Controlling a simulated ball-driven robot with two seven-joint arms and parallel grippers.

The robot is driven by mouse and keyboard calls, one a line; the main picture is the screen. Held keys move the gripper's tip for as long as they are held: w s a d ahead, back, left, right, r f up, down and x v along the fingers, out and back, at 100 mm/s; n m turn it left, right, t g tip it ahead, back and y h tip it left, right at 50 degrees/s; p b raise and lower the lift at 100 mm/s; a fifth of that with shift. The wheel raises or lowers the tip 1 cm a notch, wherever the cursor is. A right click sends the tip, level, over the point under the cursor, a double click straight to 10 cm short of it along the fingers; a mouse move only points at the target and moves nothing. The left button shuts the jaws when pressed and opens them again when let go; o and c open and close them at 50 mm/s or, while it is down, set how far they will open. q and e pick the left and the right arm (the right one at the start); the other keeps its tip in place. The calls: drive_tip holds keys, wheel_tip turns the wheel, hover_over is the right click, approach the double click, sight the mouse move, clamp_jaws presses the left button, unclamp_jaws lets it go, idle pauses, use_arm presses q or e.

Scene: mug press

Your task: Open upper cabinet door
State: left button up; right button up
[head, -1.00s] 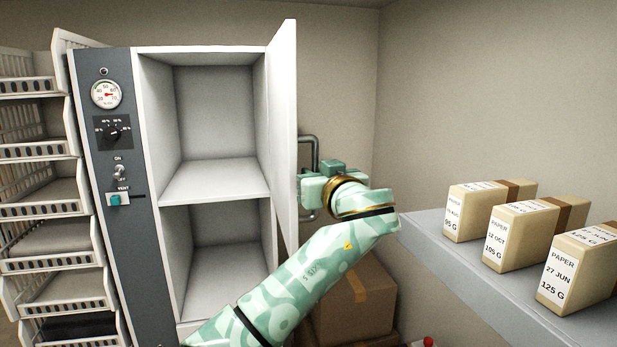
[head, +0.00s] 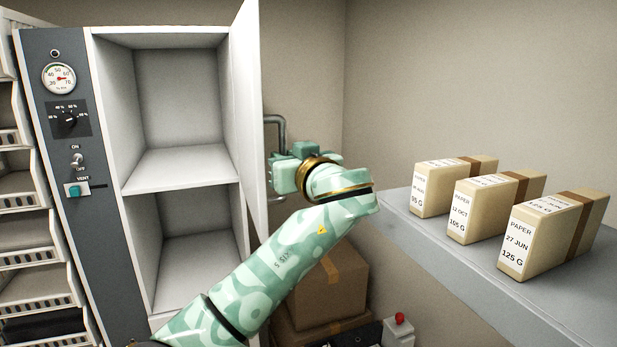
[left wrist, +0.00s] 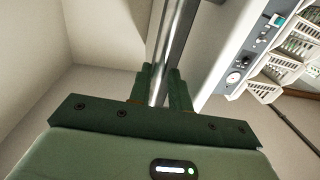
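The upper cabinet door (head: 246,110) is white and stands wide open, swung out on the right side of the upper compartment (head: 180,100). Its grey bar handle (head: 282,135) is on the face turned away from the cabinet inside. My right gripper is not in view.
A dark control panel (head: 65,190) with gauge and switches is left of the compartments. A grey shelf (head: 450,255) on the right holds paper packs (head: 545,235). A cardboard box (head: 330,285) is below my left arm.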

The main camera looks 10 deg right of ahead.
use_arm(q)
drive_tip(key=v, duration=1.4)
